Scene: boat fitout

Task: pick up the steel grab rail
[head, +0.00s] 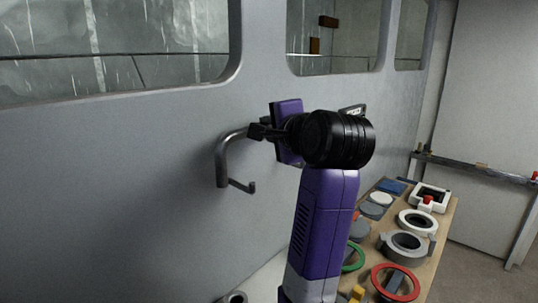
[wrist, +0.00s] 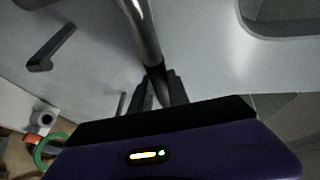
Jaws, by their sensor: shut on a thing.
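The steel grab rail (head: 221,160) is a grey, bent metal tube in front of the grey wall panel, left of my gripper in the head view. My gripper (head: 258,131) is shut on its upper right end. In the wrist view the rail (wrist: 140,28) runs down from the top edge to between the two dark fingers of my gripper (wrist: 158,92). The fingers hide part of the held end. I cannot tell whether the rail touches the wall.
A small grey lever-like handle (wrist: 52,46) is apart from the rail in the wrist view. Windows (head: 110,45) open in the wall panel (head: 140,190). A wooden bench (head: 441,232) at right bears several rings and fittings, including a red ring (head: 376,283). Floor shows at far right.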

